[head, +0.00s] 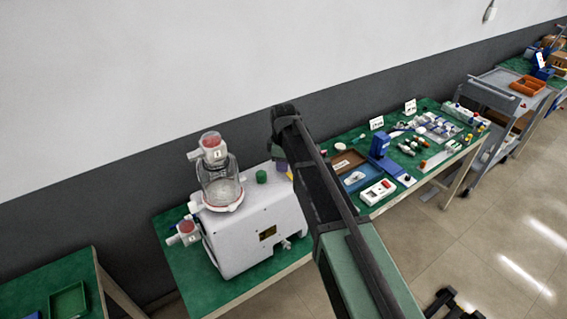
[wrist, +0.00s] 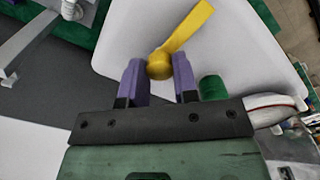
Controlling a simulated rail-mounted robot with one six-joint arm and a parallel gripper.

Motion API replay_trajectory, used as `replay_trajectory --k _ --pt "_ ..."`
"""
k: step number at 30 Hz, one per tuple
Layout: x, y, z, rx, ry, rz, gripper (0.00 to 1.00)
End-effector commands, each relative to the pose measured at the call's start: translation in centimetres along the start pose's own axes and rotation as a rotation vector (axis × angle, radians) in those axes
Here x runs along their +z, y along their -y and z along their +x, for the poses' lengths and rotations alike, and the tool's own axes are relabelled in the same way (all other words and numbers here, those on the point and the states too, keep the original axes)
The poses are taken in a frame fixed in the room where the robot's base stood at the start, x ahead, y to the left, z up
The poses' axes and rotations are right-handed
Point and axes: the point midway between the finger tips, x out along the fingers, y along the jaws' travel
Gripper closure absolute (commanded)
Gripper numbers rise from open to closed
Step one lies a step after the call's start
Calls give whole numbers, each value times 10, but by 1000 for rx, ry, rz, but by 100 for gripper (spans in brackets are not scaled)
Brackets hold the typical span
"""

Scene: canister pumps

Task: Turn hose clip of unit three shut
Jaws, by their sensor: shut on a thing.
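A white pump unit (head: 255,228) with a clear canister (head: 219,185) stands on a green-topped table; I cannot read a unit number on it. The yellow hose clip (wrist: 187,30) has a round hub and a flat lever that points up and to the right in the wrist view, over the white housing (wrist: 240,50). My gripper (wrist: 158,68) has its purple fingers on either side of the hub and is shut on it. In the head view my arm hides most of the clip and the gripper (head: 282,168).
A green knob (wrist: 212,88) sits right beside my right finger; it also shows in the head view (head: 261,177). Red-and-white fittings (head: 185,232) stick out on the unit's left. A second table on the right holds trays and several small parts, including a blue stand (head: 379,146).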

Motion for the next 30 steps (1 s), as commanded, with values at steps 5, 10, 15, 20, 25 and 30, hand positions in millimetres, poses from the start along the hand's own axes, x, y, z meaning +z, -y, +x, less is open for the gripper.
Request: replay_trajectory --k 5,10,15,20,25,30 --pt "0 0 0 0 0 10 96" --pt "0 0 0 0 0 55 96" --pt "0 0 0 0 0 148 96" --pt "0 0 0 0 0 277 96" --pt "0 0 0 0 0 436 96" --pt "0 0 0 0 0 598 96"
